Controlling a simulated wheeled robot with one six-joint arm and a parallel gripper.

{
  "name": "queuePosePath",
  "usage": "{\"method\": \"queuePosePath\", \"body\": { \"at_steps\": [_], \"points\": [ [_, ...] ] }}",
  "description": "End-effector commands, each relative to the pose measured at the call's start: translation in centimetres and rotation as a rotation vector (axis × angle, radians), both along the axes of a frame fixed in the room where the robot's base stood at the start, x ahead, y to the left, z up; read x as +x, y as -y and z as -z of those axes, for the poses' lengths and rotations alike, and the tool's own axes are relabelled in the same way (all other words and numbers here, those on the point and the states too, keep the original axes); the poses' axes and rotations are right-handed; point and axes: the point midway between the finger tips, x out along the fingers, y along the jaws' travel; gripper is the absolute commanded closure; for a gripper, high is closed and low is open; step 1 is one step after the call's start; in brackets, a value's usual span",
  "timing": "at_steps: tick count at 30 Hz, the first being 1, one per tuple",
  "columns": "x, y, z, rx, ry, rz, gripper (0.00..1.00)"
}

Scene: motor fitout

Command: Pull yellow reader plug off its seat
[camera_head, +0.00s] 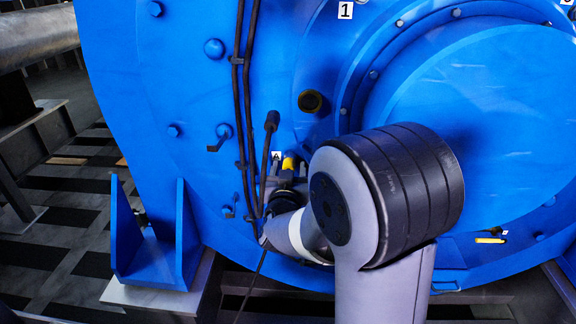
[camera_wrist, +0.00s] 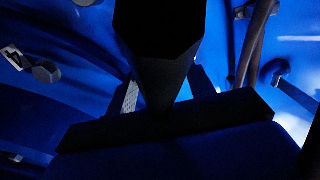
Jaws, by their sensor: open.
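A yellow plug (camera_head: 290,162) shows on the blue motor housing in the head view, beside a small plate marked A (camera_head: 277,155). Its lower part is hidden by my gripper. My gripper (camera_head: 288,169) is open, with its dark fingers close around the yellow plug, one on each side. I cannot tell whether they touch it. In the wrist view my gripper (camera_wrist: 166,92) shows as two fingers apart. A large dark, angular shape fills the space between them and hides the plug there; I cannot tell what it is.
Black cables (camera_head: 240,90) run down the housing left of my gripper, and a dark cable end (camera_head: 271,121) stands just above it. A round dark port (camera_head: 310,101) is up right. Another yellow piece (camera_head: 491,240) lies low at right. A blue bracket (camera_head: 153,240) stands lower left.

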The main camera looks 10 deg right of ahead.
Motion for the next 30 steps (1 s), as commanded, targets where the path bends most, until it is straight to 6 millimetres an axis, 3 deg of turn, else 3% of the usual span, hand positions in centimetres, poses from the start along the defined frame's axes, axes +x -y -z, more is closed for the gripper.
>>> {"method": "queuePosePath", "body": {
  "at_steps": [5, 24, 30],
  "points": [
    [0.00, 0.00, -0.01, 0.000, 0.000, 0.000, 0.49],
    [0.00, -0.01, 0.01, 0.000, 0.000, 0.000, 1.00],
    [-0.05, -0.04, 0.00, 0.000, 0.000, -0.001, 1.00]
  ]
}}
